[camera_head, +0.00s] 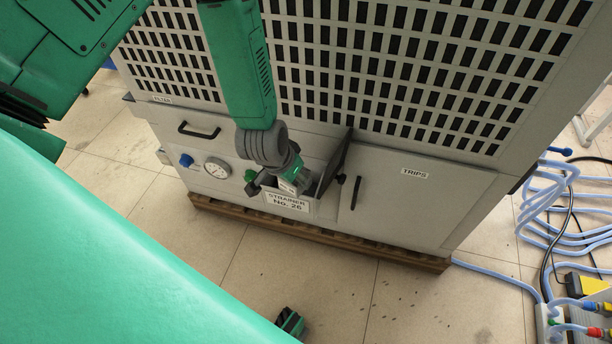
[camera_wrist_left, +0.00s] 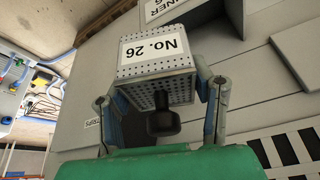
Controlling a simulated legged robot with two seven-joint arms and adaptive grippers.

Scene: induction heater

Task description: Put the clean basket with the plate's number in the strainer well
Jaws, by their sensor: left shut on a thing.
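The basket (camera_wrist_left: 158,58) is a perforated metal box with a white "No. 26" label and a dark knob (camera_wrist_left: 163,122). My left gripper (camera_wrist_left: 160,92) is shut on it, one finger on each side. In the head view my left gripper (camera_head: 284,180) is at the front of the grey heater cabinet. The plate (camera_head: 287,201) reads "STRAINER No. 26" and sits just below the gripper; part of it shows in the wrist view (camera_wrist_left: 162,9). A dark flap (camera_head: 336,164) stands open to the right. The well's opening is hidden behind the gripper and basket.
A gauge (camera_head: 216,168), a blue knob (camera_head: 187,160) and a black handle (camera_head: 199,131) are on the left of the cabinet. A door marked TRIPS (camera_head: 415,173) is on the right. Blue hoses (camera_head: 548,210) lie at far right. The floor in front is mostly clear.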

